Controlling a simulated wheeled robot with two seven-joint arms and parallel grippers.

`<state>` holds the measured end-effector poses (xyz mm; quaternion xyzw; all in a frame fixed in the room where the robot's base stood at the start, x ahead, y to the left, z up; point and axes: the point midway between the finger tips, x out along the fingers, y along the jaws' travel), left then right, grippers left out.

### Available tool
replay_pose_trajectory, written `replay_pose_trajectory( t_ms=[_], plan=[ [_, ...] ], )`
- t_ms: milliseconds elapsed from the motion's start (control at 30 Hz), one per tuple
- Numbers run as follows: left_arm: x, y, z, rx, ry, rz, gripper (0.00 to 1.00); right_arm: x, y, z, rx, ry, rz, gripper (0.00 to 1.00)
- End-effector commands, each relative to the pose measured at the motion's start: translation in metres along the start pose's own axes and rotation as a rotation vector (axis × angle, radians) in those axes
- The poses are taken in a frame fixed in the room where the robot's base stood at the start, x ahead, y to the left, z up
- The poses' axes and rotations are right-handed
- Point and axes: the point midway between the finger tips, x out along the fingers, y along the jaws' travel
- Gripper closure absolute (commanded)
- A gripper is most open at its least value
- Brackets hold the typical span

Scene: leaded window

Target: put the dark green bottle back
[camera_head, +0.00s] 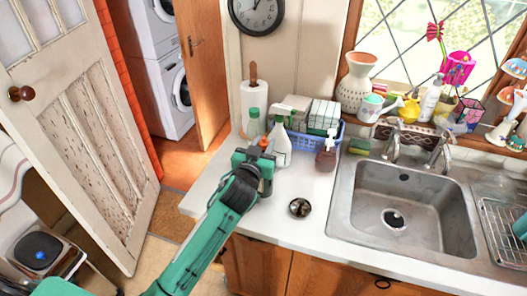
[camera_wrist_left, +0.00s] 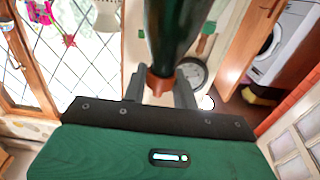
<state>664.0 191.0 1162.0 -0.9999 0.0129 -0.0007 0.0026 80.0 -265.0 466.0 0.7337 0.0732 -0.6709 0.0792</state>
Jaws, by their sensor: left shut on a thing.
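My left gripper (camera_head: 258,158) is shut over the left part of the white counter, in front of the bottles. In the left wrist view it is shut around the orange neck of the dark green bottle (camera_wrist_left: 172,32), whose dark body runs out of the top of the picture. In the head view only an orange bit (camera_head: 264,143) shows at the fingers; the bottle's body is hidden by my gripper. I cannot tell whether its base touches the counter. My right gripper is not in view.
A white bottle (camera_head: 281,148) stands close right of my gripper, and a green-capped clear bottle (camera_head: 253,124) behind it. A blue basket (camera_head: 343,133), a soap pump (camera_head: 326,156) and a paper roll (camera_head: 255,103) stand near. A small dark dish (camera_head: 300,208) lies in front; the counter's left end is clear.

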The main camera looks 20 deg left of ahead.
Motion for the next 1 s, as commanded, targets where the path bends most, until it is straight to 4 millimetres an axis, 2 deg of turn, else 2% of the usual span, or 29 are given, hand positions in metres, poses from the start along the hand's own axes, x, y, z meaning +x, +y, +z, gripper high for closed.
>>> replay_pose_trajectory(
  t_ms=[100, 200, 600, 633, 733, 1000],
  plan=[
    [0.0, 0.0, 0.018, -0.001, -0.003, -0.001, 0.99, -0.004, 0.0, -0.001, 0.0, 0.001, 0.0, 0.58],
    [0.0, 0.0, 0.027, -0.001, 0.0, 0.0, 0.99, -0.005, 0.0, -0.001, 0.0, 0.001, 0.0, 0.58],
    [0.0, 0.0, 0.034, -0.001, 0.001, 0.001, 0.99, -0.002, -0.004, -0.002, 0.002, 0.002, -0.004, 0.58],
    [0.0, 0.0, 0.035, -0.001, -0.002, 0.0, 0.68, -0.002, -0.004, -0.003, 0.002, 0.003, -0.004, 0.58],
    [0.0, 0.0, 0.034, -0.001, -0.002, 0.0, 0.5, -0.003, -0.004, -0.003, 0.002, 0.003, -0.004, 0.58],
    [0.0, 0.0, 0.033, 0.0, -0.002, 0.0, 0.5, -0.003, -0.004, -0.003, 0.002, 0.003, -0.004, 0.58]
  ],
)
